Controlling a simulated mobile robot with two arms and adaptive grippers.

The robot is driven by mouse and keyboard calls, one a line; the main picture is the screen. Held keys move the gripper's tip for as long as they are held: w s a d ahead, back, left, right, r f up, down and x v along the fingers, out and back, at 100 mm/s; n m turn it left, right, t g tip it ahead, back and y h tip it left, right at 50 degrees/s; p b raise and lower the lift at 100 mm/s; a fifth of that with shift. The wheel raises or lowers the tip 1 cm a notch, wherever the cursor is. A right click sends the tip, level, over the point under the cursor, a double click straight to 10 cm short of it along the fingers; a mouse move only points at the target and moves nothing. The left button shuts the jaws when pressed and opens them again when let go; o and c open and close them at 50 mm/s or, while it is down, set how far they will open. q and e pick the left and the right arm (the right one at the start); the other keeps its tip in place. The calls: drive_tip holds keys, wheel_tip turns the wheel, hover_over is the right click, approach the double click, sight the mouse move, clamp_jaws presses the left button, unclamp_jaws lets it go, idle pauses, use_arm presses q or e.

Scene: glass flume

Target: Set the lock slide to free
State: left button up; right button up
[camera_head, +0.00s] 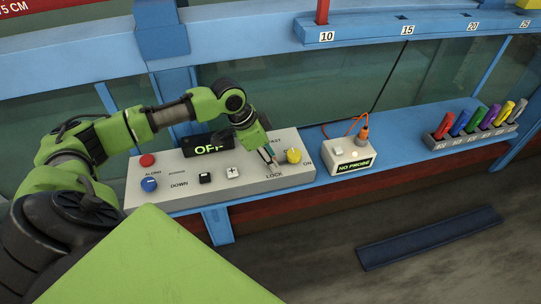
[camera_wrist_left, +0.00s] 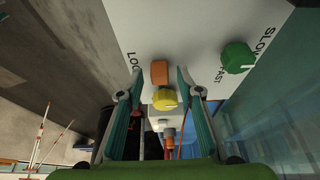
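The lock slide's orange block (camera_wrist_left: 158,73) shows in the left wrist view beside the partly hidden LOCK lettering, on the pale control panel (camera_wrist_left: 205,20). My left gripper (camera_wrist_left: 160,82) is open, with one finger on each side of the block and gaps at both sides. In the head view my left gripper (camera_head: 269,158) points down at the right part of the panel (camera_head: 215,192), just above the LOCK label. There the fingers largely hide the slide. I cannot read a FREE label. My right gripper is not in view.
A yellow knob (camera_head: 293,156) stands close right of the gripper. A green SLOW/FAST knob (camera_wrist_left: 237,57) is nearby. A NO PROBE box (camera_head: 348,155) stands farther right.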

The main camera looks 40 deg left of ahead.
use_arm(q)
clamp_jaws()
drive_tip(key=shift+s+a+r+p, duration=0.1)
drive_tip(key=shift+s+a+p, duration=0.55)
drive_tip(key=shift+p, duration=0.1)
drive_tip(key=shift+s+a, duration=0.1)
drive_tip(key=shift+s, duration=0.15)
drive_tip(key=shift+w, duration=0.1)
unclamp_jaws()
drive_tip(key=shift+a, duration=0.1)
